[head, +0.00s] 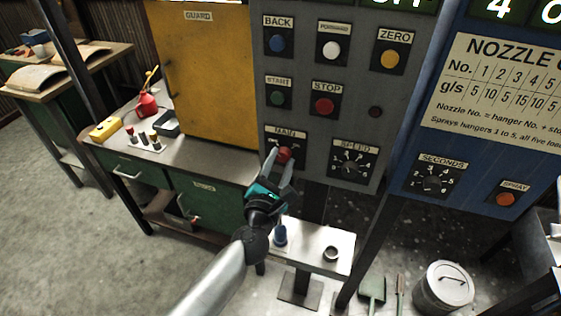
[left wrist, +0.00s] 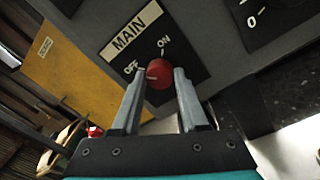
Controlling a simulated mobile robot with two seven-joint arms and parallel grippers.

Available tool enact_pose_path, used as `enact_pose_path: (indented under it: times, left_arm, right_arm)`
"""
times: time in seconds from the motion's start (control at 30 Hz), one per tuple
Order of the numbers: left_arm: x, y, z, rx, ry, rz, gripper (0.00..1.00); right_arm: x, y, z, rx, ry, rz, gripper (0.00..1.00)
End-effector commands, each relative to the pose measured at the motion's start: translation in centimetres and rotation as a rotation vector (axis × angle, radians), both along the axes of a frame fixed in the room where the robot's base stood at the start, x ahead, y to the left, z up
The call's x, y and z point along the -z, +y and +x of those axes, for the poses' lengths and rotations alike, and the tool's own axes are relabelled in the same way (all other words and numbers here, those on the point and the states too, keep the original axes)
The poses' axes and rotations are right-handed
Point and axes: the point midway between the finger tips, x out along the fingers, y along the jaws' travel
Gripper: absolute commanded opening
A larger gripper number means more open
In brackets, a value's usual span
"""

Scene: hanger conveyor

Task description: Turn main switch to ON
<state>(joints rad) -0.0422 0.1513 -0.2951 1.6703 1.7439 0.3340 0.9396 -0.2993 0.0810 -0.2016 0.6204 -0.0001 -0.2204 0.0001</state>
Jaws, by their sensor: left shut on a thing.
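The main switch (head: 285,155) is a red round knob on a black plate labelled MAIN, low on the left of the grey control panel (head: 383,85). It also shows in the left wrist view (left wrist: 159,73), with OFF marked to its left and ON above it. A pale mark on the knob points towards OFF. My left gripper (head: 280,160) is at the knob, one finger on each side, shut on it. In the left wrist view the fingertips (left wrist: 160,78) flank the knob. My right gripper is not in view.
The speed dial (head: 351,160) sits right of the switch, with the STOP button (head: 324,105) and START button (head: 277,97) above. A yellow guard (head: 207,75) stands left. A small shelf (head: 310,245) with a blue item and a ring is below.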

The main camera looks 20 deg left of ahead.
Motion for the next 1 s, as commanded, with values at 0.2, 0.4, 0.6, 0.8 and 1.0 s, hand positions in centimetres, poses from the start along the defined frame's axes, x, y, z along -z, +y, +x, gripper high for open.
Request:
enact_pose_path:
  times: [0.2,0.4,0.6,0.8,1.0]
  left_arm:
    - [0.0,0.0,0.0,0.0,0.0,0.001,0.0]
    - [0.0,0.0,0.0,0.0,0.0,0.033,0.0]
    - [0.0,0.0,0.0,-0.001,-0.003,0.133,0.0]
    - [0.0,0.0,0.0,0.0,-0.007,0.299,0.0]
    - [0.0,0.1,0.0,0.0,-0.014,0.492,0.0]
  right_arm:
    - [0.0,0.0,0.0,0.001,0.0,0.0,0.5]
    - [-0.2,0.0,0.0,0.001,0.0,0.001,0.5]
    - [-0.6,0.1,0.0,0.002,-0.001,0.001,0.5]
    - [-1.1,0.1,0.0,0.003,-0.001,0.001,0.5]
    - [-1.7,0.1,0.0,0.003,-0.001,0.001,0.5]
